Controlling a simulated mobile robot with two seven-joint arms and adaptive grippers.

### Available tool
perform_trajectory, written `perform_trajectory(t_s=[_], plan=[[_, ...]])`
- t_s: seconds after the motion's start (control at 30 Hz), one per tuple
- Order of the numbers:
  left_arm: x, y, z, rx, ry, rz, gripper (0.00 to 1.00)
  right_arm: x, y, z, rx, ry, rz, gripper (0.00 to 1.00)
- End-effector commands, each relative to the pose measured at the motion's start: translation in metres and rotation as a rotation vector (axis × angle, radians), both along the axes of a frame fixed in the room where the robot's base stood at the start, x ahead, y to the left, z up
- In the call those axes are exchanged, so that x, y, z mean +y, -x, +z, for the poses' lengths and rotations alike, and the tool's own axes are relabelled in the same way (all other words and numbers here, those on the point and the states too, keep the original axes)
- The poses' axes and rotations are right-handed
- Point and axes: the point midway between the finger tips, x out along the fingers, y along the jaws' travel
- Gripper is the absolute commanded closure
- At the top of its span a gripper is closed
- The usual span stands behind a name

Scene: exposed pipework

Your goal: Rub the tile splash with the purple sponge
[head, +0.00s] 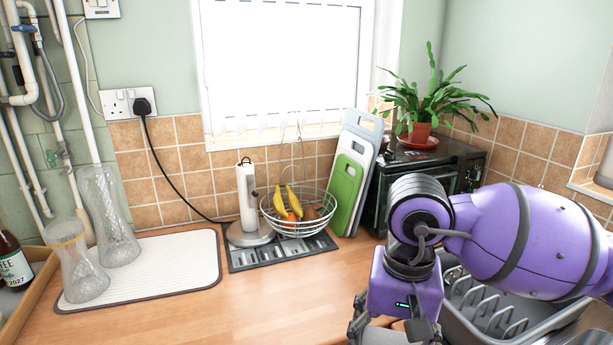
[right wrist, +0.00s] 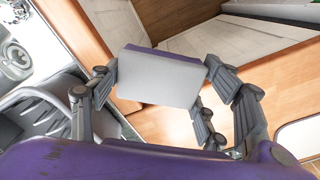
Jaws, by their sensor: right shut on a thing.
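The tile splash (head: 181,171) is a band of tan square tiles along the wall behind the worktop. It continues on the right wall behind the plant. My right gripper (head: 392,330) is low at the front right in the head view, its fingers cut off by the bottom edge. In the right wrist view my right gripper (right wrist: 160,85) is shut on the sponge (right wrist: 157,79), a block with a pale grey face and a purple side along its far edge. The sponge is held above the worktop edge and floor, apart from the tiles. My left gripper is not in view.
A wire fruit basket (head: 298,226), a paper-towel stand (head: 248,218) and chopping boards (head: 348,180) stand before the tiles. Two glass vases (head: 107,215) stand on a white mat (head: 178,262) at left. A grey dish rack (head: 500,305) is under my right arm. The front middle worktop is clear.

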Motion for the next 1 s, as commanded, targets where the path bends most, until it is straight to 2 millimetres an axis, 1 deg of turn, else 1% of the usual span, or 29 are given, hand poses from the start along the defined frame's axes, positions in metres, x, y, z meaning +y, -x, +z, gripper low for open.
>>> perform_trajectory(t_s=[0.03,0.1,0.2,0.4,0.67,0.9,1.0], plan=[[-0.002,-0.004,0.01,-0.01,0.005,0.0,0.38,-0.005,0.002,0.006,-0.008,0.001,0.081,0.49],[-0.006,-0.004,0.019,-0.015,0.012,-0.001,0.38,-0.011,0.007,0.005,-0.009,0.002,0.198,0.49],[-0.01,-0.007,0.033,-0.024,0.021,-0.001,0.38,-0.023,0.017,0.005,-0.013,0.004,0.322,0.49],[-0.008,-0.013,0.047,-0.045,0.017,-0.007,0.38,-0.038,0.034,-0.001,-0.01,0.002,0.318,0.49],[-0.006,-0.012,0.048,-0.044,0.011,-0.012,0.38,-0.04,0.039,-0.006,-0.001,0.0,0.31,0.49],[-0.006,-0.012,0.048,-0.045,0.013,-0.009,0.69,-0.04,0.038,-0.006,-0.001,0.0,0.31,0.49],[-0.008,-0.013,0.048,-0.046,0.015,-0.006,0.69,-0.04,0.038,-0.006,-0.001,0.0,0.31,0.49]])
